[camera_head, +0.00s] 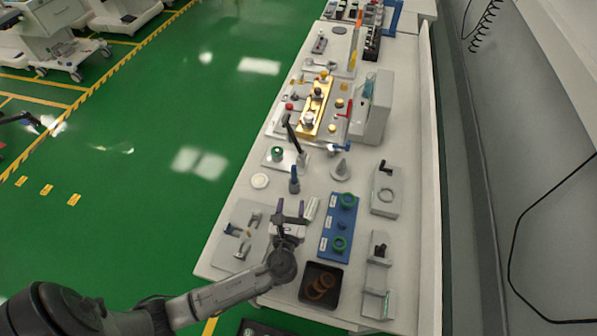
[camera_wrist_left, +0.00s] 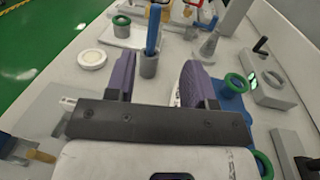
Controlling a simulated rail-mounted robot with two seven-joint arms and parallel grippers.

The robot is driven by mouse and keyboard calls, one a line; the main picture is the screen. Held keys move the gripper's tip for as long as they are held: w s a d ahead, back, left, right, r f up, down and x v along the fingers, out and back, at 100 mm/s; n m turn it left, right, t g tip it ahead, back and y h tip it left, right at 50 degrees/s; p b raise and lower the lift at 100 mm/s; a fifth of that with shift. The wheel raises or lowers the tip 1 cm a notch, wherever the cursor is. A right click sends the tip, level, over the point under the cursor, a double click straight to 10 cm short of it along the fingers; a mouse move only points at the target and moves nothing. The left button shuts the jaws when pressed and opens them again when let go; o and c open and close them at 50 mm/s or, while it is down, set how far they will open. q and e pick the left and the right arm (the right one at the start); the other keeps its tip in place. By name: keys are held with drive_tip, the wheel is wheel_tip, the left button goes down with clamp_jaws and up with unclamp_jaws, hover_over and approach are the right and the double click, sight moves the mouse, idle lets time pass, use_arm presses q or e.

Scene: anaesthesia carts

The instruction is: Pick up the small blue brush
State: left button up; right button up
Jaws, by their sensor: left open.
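The small blue brush (camera_head: 294,173) stands upright in a small grey cup (camera_head: 294,187) on the white bench. In the left wrist view the brush's blue handle (camera_wrist_left: 152,34) rises from the cup (camera_wrist_left: 149,66), between the two purple fingers as seen there. The brush's lower end is hidden in the cup. My left gripper (camera_head: 291,211) is open and empty, just on the near side of the cup, and its purple fingers (camera_wrist_left: 157,78) point toward it. My right gripper is not in view.
A blue plate with green rings (camera_head: 325,243) lies right of my left gripper, and a dark tray (camera_head: 305,290) is nearer. A white disc (camera_head: 260,181) lies left of the cup. A grey cone (camera_head: 341,171) and a tilted black handle (camera_head: 292,136) stand beyond.

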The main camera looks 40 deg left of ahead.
sight(294, 175)
use_arm(q)
drive_tip(key=shift+s+a+f+b+x, duration=0.1)
drive_tip(key=shift+f+b+x, duration=0.2)
drive_tip(key=shift+x, duration=2.05)
drive_tip(key=shift+s+a+f+b+x, duration=0.15)
drive_tip(key=shift+f+b+x, duration=0.15)
drive_tip(key=shift+x, duration=2)
drive_tip(key=shift+a+f+b+x, duration=0.1)
drive_tip(key=shift+f+b+x, duration=0.2)
drive_tip(key=shift+x, duration=2.05)
drive_tip(key=shift+w+a, duration=0.2)
drive_tip(key=shift+w, duration=0.2)
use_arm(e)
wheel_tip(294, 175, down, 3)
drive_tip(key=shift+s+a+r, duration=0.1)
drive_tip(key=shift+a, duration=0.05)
use_arm(q)
drive_tip(key=shift+c, duration=0.2)
clamp_jaws()
